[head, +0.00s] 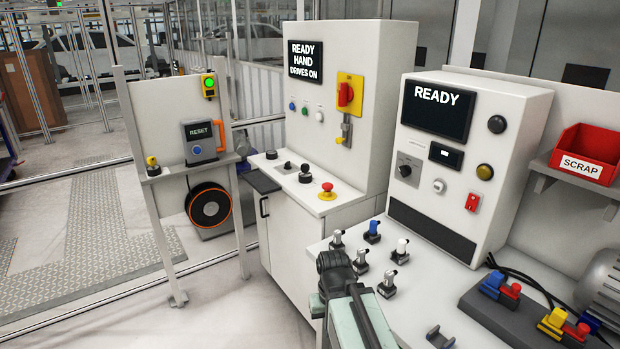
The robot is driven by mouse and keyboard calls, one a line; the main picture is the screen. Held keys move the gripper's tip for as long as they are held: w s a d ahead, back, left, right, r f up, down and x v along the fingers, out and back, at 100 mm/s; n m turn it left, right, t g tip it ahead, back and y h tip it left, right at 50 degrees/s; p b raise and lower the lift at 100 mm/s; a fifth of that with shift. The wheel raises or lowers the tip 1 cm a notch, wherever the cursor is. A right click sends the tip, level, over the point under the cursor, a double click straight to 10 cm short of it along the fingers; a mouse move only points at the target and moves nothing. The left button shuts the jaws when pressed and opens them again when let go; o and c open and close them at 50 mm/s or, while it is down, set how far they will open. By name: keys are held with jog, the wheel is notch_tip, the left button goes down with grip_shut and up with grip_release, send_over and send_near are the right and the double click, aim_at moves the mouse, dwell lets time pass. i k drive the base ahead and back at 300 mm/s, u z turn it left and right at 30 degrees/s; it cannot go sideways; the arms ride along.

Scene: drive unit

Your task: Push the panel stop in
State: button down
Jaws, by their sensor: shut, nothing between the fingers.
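The panel stop is a red mushroom button on a yellow base (327,191). It stands on the sloped desk of the middle white cabinet, near its front right corner. Its cap stands clear of the base; how far it is pressed cannot be told. My arm rises from the bottom edge, with pale green links and a dark joint, right of and nearer than the cabinet's front. No fingertips can be made out, and my gripper is hidden. Nothing of my arm touches the stop.
The cabinet's screen (305,61) reads READY HAND DRIVES ON. Dark knobs (306,173) sit left of the stop; a red-and-yellow switch (346,94) is above. The right bench holds several small fittings (362,262) and a READY panel (437,108). A reset stand (185,110) is left.

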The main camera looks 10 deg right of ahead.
aim_at(327, 186)
jog(key=u, duration=0.6)
jog(key=i, duration=1.1)
jog(key=u, duration=0.35)
jog(key=i, duration=1)
jog(key=z, duration=0.55)
jog(key=k, duration=0.95)
jog(key=z, duration=0.15)
jog(key=i, duration=0.95)
jog(key=u, duration=0.05)
